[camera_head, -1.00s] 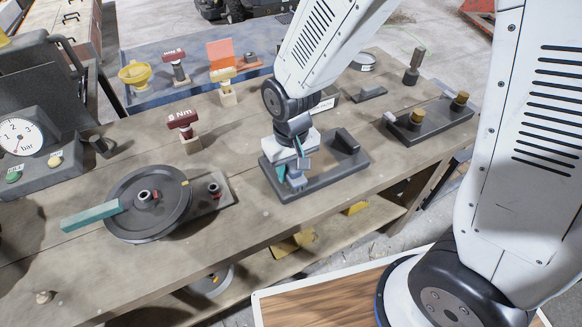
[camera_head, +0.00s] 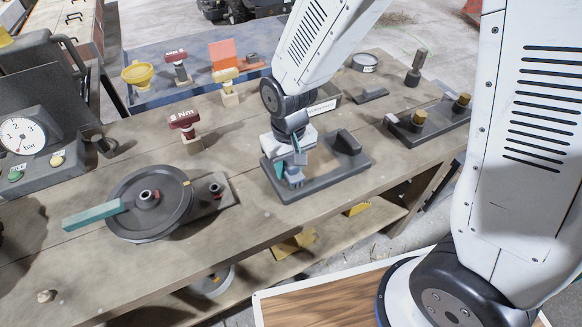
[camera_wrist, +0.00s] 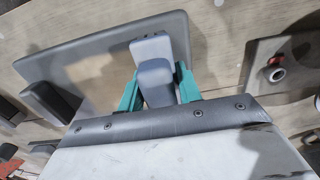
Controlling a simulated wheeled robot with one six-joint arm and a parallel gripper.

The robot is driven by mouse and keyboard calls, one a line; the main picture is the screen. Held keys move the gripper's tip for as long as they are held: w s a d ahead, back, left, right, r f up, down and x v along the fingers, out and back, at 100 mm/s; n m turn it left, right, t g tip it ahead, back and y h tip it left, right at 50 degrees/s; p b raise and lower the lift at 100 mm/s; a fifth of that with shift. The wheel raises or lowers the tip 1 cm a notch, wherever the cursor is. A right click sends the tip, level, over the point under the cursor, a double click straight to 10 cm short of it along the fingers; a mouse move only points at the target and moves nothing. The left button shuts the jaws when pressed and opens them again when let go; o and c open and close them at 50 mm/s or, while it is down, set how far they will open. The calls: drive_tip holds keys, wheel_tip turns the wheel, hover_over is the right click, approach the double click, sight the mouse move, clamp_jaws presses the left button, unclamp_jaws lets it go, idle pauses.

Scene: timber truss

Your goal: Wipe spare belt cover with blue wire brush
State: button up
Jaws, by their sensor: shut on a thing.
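My gripper (camera_wrist: 160,92) is shut on a blue-grey block, which I take to be the blue wire brush (camera_wrist: 154,80). In the head view my gripper (camera_head: 288,164) and the brush (camera_head: 294,178) are over the left part of a dark grey plate with a raised black block, likely the spare belt cover (camera_head: 325,181). The plate also shows in the wrist view (camera_wrist: 85,62), behind the brush. I cannot tell whether the brush touches it; its underside is hidden.
A round pulley wheel (camera_head: 127,217) with a teal bar lies left of the plate. A maroon-headed torque tool (camera_head: 184,122) stands behind. A dark tray with brass-coloured knobs (camera_head: 436,125) is to the right. A pressure gauge box (camera_head: 38,152) sits far left. The bench's front strip is mostly clear.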

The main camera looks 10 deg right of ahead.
drive_tip(key=shift+w+a+f, duration=0.1)
drive_tip(key=shift+w+a, duration=0.05)
drive_tip(key=shift+w, duration=0.55)
drive_tip(key=shift+s+d, duration=0.2)
drive_tip(key=shift+s, duration=0.6)
drive_tip(key=shift+s+d, duration=0.2)
drive_tip(key=shift+s, duration=0.6)
drive_tip(key=shift+w+a, duration=0.2)
drive_tip(key=shift+w, duration=0.6)
drive_tip(key=shift+w+a, duration=0.2)
drive_tip(key=shift+w, duration=0.6)
drive_tip(key=shift+s+d+f, duration=0.1)
drive_tip(key=shift+s+d, duration=0.1)
drive_tip(key=shift+s, duration=0.6)
drive_tip(key=shift+s+d+f, duration=0.1)
drive_tip(key=shift+s+d, duration=0.1)
drive_tip(key=shift+s, duration=0.6)
drive_tip(key=shift+r, duration=0.1)
drive_tip(key=shift+r, duration=3)
drive_tip(key=shift+w, duration=0.1)
